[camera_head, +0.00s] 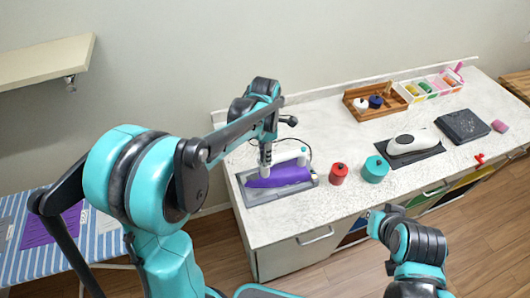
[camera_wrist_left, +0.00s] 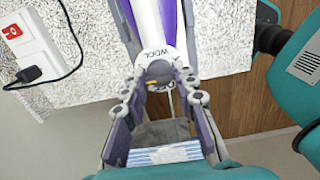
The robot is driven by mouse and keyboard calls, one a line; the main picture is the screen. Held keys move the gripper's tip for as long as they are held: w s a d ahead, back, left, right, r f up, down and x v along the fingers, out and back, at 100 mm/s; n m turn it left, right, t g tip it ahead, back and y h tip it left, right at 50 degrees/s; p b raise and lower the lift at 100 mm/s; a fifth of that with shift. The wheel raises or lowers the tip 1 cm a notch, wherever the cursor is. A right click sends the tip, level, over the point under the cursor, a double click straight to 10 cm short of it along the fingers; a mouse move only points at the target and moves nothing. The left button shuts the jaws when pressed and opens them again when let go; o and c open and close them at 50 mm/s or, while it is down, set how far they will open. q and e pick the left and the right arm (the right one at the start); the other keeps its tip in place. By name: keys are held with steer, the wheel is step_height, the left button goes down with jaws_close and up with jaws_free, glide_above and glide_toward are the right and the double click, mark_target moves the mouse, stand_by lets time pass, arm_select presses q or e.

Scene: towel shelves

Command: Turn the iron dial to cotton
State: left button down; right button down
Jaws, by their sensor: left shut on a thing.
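A purple and white iron (camera_head: 278,176) lies on a grey rest (camera_head: 252,197) at the left end of the counter. My left gripper (camera_head: 266,168) reaches down from above to the iron. In the left wrist view my left gripper (camera_wrist_left: 162,80) has one finger on each side of the iron's dial (camera_wrist_left: 160,72) and is shut on it. The word WOOL shows on the iron's white body (camera_wrist_left: 150,38) beside the dial. The fingers partly hide the dial, and I cannot tell its setting. My right arm shows low at the right in the head view, but I cannot make out its gripper.
Red (camera_head: 338,173) and teal (camera_head: 375,169) containers stand right of the iron. A white device (camera_head: 410,142) sits farther right. A wooden tray (camera_head: 372,103) stands at the back. A switched socket (camera_wrist_left: 18,40) with a plugged-in cord is near the iron.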

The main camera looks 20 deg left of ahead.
stand_by(0.3)
arm_select(q)
steer(key=c, duration=1.2)
jaws_free()
steer(key=shift+r, duration=0.15)
step_height(320, 180, up, 12)
steer(key=shift+f, duration=0.1)
steer(key=s+a+f+m+t+b, duration=0.1)
steer(key=s+f+m+t+b, duration=0.1)
steer(key=s+f+m, duration=0.3)
steer(key=s+a+f+m+t+b, duration=0.1)
steer(key=s+f+m+b, duration=0.4)
steer(key=m, duration=0.6)
steer(key=s+a+f+m+t+b, duration=0.1)
steer(key=s+f+m+t+b, duration=0.3)
steer(key=s+f+m, duration=0.2)
steer(key=shift+s+f+m, duration=0.2)
steer(key=shift+f+m, duration=0.15)
steer(key=shift+m, duration=0.3)
steer(key=shift+s+f+m, duration=0.15)
steer(key=shift+f+m, duration=0.2)
steer(key=shift+m, duration=0.3)
